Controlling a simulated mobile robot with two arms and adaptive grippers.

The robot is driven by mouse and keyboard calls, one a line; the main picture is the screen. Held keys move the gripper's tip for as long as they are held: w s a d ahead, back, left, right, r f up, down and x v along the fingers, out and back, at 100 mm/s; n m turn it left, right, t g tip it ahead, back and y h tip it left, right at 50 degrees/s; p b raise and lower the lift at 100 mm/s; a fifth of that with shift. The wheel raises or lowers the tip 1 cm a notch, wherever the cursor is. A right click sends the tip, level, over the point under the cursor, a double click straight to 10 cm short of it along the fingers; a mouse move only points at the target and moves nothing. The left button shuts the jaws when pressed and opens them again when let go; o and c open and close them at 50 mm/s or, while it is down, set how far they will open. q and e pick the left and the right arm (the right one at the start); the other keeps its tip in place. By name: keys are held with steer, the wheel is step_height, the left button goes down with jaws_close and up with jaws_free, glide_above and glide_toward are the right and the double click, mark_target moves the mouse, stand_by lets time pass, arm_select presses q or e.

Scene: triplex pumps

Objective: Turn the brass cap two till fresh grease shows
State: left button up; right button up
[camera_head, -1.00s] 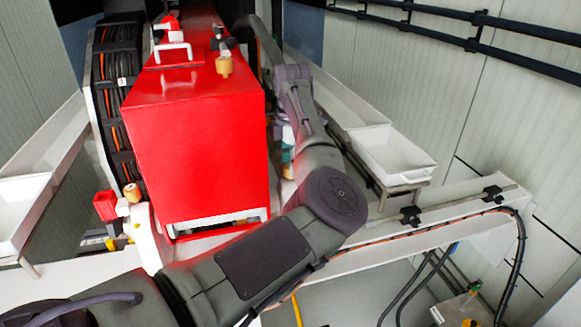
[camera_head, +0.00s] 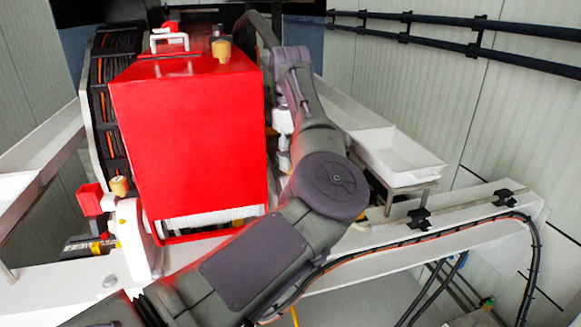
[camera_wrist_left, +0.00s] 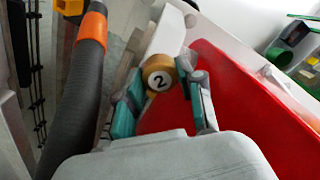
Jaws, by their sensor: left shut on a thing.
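The brass cap two (camera_wrist_left: 158,77), a round cap with a black 2 on a pale disc, shows in the left wrist view at the end of a white block. My left gripper (camera_wrist_left: 161,90) has its teal-and-grey fingers on either side of the cap and is shut on it. In the head view my left arm bends around the right side of the red housing, and the gripper's pale body (camera_head: 283,122) hangs beside it; its fingertips and cap two are hidden there. No grease can be made out. My right gripper is out of view.
The large red housing (camera_head: 190,140) fills the middle of the head view. Other brass-coloured caps sit on its top (camera_head: 222,50) and at its lower left (camera_head: 119,186). A white tray (camera_head: 397,158) stands right of my arm. A ribbed grey hose (camera_wrist_left: 83,100) runs left of the gripper.

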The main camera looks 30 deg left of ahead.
arm_select(q)
steer(key=m+b, duration=0.3)
steer(key=m, duration=0.1)
steer(key=shift+f+m+b, duration=0.15)
steer(key=shift+m+b, duration=0.25)
steer(key=m+b, duration=0.4)
steer(key=b, duration=0.3)
steer(key=shift+b, duration=0.3)
steer(key=shift+r+m+b, duration=0.2)
steer(key=shift+m+b, duration=0.3)
steer(key=shift+b, duration=0.05)
steer(key=o, duration=1.1)
steer(key=shift+o, duration=0.2)
